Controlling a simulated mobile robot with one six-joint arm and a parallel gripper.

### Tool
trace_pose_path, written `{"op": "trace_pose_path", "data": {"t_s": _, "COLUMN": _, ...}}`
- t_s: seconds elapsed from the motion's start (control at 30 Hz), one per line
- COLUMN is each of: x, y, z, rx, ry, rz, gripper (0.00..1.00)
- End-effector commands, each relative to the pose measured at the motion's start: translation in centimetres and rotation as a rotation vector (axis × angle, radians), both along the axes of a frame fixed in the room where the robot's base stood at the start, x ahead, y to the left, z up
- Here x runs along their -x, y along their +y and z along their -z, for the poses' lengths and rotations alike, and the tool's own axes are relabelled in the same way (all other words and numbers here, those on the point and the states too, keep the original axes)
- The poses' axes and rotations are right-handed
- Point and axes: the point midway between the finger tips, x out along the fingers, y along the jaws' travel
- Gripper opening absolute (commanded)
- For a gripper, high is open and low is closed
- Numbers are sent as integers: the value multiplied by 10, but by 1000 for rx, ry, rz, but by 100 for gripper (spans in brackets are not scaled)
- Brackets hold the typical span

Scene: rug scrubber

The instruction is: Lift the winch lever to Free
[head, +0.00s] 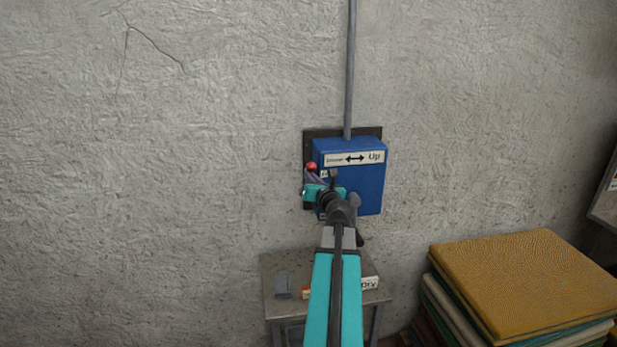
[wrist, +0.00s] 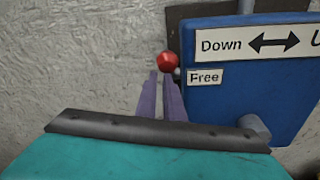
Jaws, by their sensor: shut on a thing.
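The blue winch box (head: 365,195) is fixed to a dark plate on the wall, with a "Down ↔ Up" label at its top. It fills the right of the wrist view (wrist: 230,103). The lever's red ball knob (head: 311,165) is at the box's left side; it also shows in the wrist view (wrist: 168,62), slightly higher than the "Free" label (wrist: 205,77). My gripper (head: 312,180) is at the knob, its purple fingers (wrist: 163,76) close together and shut on the lever just below the ball. The lever's shaft is mostly hidden by the fingers.
A grey conduit (head: 349,75) runs up the wall from the box. A small table (head: 268,283) below holds a grey item (head: 283,285) and a white box (head: 369,283). Stacked rugs (head: 522,277) stand at the right. The wall left of the box is clear.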

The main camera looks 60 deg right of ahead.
Motion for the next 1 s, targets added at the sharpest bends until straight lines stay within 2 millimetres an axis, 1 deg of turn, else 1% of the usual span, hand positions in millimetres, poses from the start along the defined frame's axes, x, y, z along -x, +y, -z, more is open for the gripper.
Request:
{"op": "trace_pose_path", "data": {"t_s": 0.03, "x": -4, "y": -11, "z": -37, "rx": 15, "ry": -51, "rz": 22, "gripper": 0}}
{"op": "trace_pose_path", "data": {"t_s": 0.1, "x": -5, "y": -11, "z": -37, "rx": 15, "ry": -52, "rz": 22, "gripper": 0}}
{"op": "trace_pose_path", "data": {"t_s": 0.5, "x": -7, "y": -9, "z": -38, "rx": 15, "ry": -51, "rz": 17, "gripper": 0}}
{"op": "trace_pose_path", "data": {"t_s": 0.67, "x": -7, "y": -7, "z": -35, "rx": 15, "ry": -49, "rz": 16, "gripper": 0}}
{"op": "trace_pose_path", "data": {"t_s": 0.87, "x": -5, "y": 4, "z": -23, "rx": 12, "ry": -39, "rz": 9, "gripper": 0}}
{"op": "trace_pose_path", "data": {"t_s": 1.0, "x": -3, "y": 16, "z": -8, "rx": 10, "ry": -26, "rz": 0, "gripper": 0}}
